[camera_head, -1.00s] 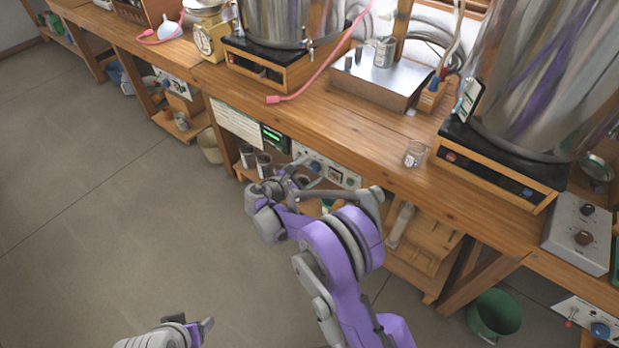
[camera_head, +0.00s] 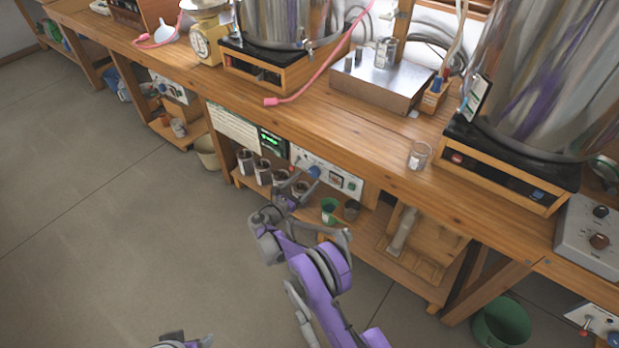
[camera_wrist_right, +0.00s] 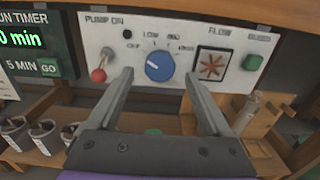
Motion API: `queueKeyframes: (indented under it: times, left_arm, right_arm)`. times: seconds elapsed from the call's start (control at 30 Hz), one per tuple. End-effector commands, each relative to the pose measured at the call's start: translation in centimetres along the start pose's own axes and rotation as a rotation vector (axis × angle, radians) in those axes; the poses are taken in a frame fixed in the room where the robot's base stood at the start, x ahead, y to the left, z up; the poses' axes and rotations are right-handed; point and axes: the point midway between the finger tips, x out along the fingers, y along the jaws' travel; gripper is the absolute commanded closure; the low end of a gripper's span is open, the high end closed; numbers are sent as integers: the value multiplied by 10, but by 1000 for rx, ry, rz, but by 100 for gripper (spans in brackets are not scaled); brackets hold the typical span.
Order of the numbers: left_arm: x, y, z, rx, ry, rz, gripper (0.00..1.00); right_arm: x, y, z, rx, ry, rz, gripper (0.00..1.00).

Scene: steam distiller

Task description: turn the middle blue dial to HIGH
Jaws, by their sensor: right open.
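The middle blue dial (camera_head: 314,172) is on the white panel under the bench, partly behind my right gripper. In the right wrist view the dial (camera_wrist_right: 159,67) is upright on the panel between a red-tipped lever and the flow window. Small labels arc above it, LOW among them; a short white mark is on its left part, its exact setting too small to tell. My right gripper (camera_head: 295,186) is open and empty; in the wrist view its fingers (camera_wrist_right: 158,77) stand either side of the dial, apparently short of it. My left gripper (camera_head: 190,342) is mostly cut off at the bottom edge.
The wrist view shows the red-tipped lever (camera_wrist_right: 99,75), the flow window (camera_wrist_right: 212,65) and a green button (camera_wrist_right: 252,62). A timer (camera_head: 272,142) is left of the panel. Several metal cups (camera_head: 263,171) stand on the shelf below. A glass (camera_head: 419,156) is on the bench (camera_head: 385,155).

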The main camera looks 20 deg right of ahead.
Motion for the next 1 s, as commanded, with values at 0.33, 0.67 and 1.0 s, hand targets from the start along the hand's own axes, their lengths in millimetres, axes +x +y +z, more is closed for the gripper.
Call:
queueKeyframes:
  times: [0.33,0.67,1.0]
  left_arm:
    - [2,0,1,0,-1,0,32]
    - [2,0,1,0,-1,0,32]
    - [2,0,1,0,-1,0,32]
  right_arm:
    - [27,0,0,0,0,0,17]
    - [27,0,0,1,0,0,38]
    - [27,0,0,1,1,-1,100]
